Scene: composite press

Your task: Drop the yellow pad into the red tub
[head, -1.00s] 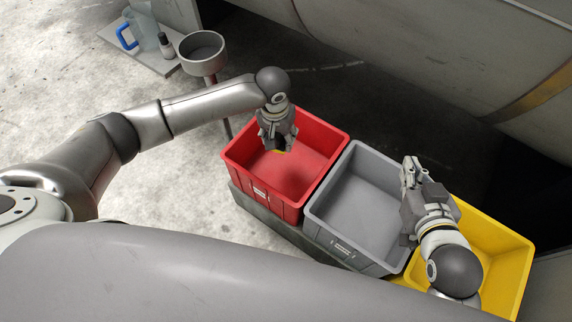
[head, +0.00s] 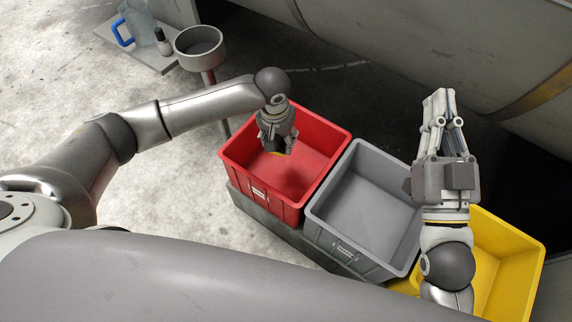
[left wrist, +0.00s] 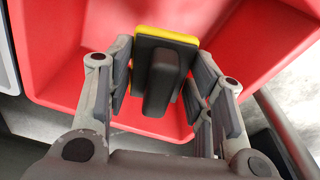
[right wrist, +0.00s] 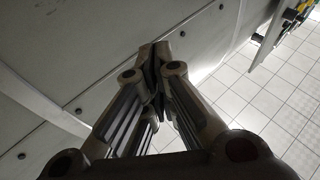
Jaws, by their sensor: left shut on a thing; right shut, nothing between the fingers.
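The red tub (head: 245,182) stands at the left end of a row of tubs. My left gripper (head: 277,147) points down inside its opening. The pad appears above the tub floor; the exact gap is unclear. My right gripper (head: 440,95) is shut and empty, beyond the yellow tub; its fingertips meet in the right wrist view (right wrist: 155,50).
A grey tub (head: 360,205) stands in the middle and a yellow tub (head: 515,265) at the right. A round grey dish on a post (head: 200,45) is behind on the left, next to a board with a blue-handled jug (head: 138,25). A large grey cylinder (head: 400,50) lies behind.

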